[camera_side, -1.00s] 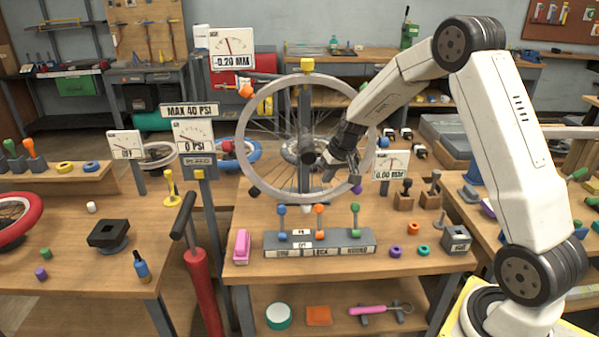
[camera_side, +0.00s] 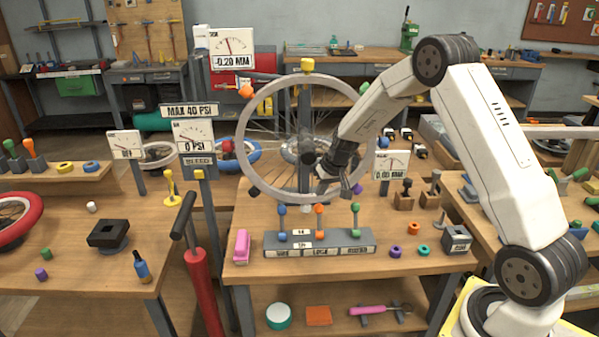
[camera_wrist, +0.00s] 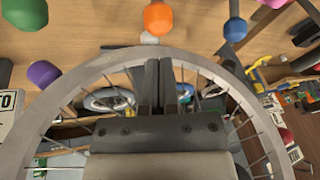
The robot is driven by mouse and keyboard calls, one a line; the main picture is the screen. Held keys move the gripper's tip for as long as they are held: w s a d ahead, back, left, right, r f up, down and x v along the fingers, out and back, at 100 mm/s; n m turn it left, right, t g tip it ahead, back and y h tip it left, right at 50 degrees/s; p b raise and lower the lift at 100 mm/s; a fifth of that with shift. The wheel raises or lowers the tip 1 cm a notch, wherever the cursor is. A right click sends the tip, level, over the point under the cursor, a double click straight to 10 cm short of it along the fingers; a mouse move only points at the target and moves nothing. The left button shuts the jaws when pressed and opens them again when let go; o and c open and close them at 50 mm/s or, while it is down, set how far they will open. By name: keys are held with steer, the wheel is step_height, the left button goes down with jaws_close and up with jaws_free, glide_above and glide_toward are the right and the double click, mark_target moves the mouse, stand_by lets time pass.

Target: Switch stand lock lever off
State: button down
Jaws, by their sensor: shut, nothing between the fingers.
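The lever panel (camera_side: 320,246) is a grey block on the middle bench with three upright levers. The middle lever, over a label that seems to read LOCK, has an orange knob (camera_side: 319,209); it also shows at the top centre of the wrist view (camera_wrist: 158,18). A blue-knobbed lever (camera_side: 282,210) stands to its left and a green-knobbed one (camera_side: 355,207) to its right. My gripper (camera_side: 321,184) is shut and empty, above the orange knob and apart from it. In the wrist view the shut fingers (camera_wrist: 158,68) point towards the orange knob.
A spoked wheel rim (camera_side: 246,150) stands upright right beside my gripper, behind the levers. A pink block (camera_side: 242,246) lies left of the panel. The bench front is clear.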

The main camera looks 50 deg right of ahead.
mark_target(319, 220)
steer(key=shift+x, duration=2.45)
